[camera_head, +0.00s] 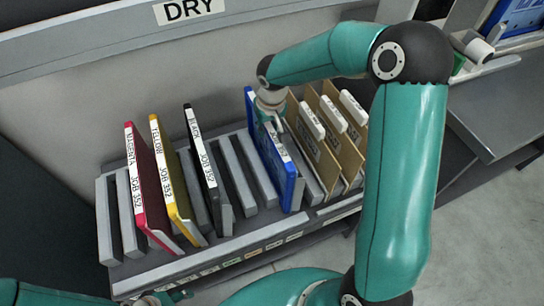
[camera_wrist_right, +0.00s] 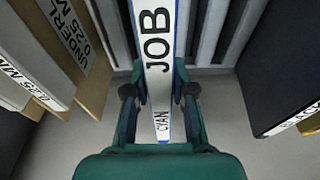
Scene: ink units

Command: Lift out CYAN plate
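The CYAN plate (camera_head: 270,154) is a blue-edged plate standing upright in a rack slot, right of the middle. Its white spine, lettered JOB and CYAN, shows in the right wrist view (camera_wrist_right: 158,50). My right gripper (camera_head: 273,122) comes down over the plate's top edge. In the right wrist view its teal fingers (camera_wrist_right: 160,82) lie close against both sides of the spine and look shut on it. The plate's lower part is in the rack.
The grey rack (camera_head: 240,240) also holds MAGENTA (camera_head: 150,185), YELLOW (camera_head: 172,180) and black (camera_head: 203,165) plates to the left. Brown labelled boards (camera_head: 320,140) stand close on the right. Empty slots lie between the black and CYAN plates. A DRY sign (camera_head: 188,10) is behind.

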